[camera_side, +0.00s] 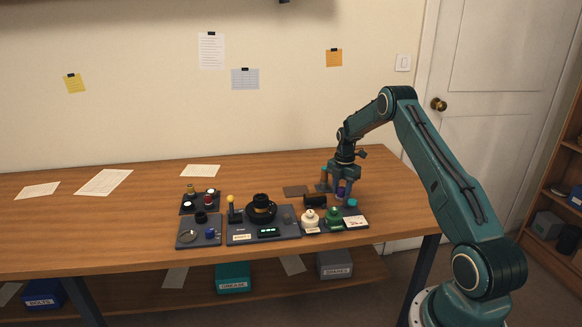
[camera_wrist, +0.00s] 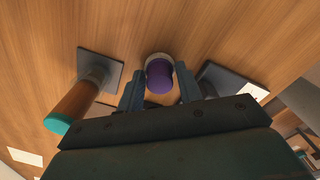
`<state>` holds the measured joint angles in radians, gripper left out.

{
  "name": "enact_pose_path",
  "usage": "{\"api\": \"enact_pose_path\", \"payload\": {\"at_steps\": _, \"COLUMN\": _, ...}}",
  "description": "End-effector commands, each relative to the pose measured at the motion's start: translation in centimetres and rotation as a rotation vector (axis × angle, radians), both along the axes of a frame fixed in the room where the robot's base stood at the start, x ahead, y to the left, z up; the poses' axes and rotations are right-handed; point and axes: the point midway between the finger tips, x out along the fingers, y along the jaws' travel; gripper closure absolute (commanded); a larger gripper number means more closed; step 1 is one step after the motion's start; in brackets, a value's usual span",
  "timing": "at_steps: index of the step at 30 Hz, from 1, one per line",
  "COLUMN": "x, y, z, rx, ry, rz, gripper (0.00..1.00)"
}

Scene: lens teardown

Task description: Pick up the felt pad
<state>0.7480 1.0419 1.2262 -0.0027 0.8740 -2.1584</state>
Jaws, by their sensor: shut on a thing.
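My gripper (camera_side: 343,188) is above the right part of the work area in the side view. It is shut on a short purple piece, with a finger on each side of it. In the wrist view the purple piece (camera_wrist: 159,78) has a pale rim at its far end and sits between my fingers (camera_wrist: 156,88). In the side view it shows small and dark between the fingers. I cannot tell for certain that this piece is the felt pad, nor whether it touches the table.
A brown cylinder with a teal end (camera_wrist: 80,108) stands on a dark square plate (camera_wrist: 110,72) close beside my gripper. Dark trays (camera_side: 240,238) with bottles, a black ringed part (camera_side: 261,208) and small parts lie left and front. The left of the table (camera_side: 90,225) is mostly clear.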

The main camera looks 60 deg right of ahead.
Motion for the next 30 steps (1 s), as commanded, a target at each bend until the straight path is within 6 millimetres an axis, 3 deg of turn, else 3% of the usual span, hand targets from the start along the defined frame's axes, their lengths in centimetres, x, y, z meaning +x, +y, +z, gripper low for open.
{"api": "enact_pose_path", "payload": {"at_steps": 11, "x": 0.0, "y": -0.1, "z": 3.6, "rx": -0.002, "ry": -0.003, "rz": 0.000, "gripper": 0.87}}
{"api": "enact_pose_path", "payload": {"at_steps": 30, "x": 0.0, "y": -0.1, "z": 16.5, "rx": -0.003, "ry": -0.002, "rz": 0.001, "gripper": 0.87}}
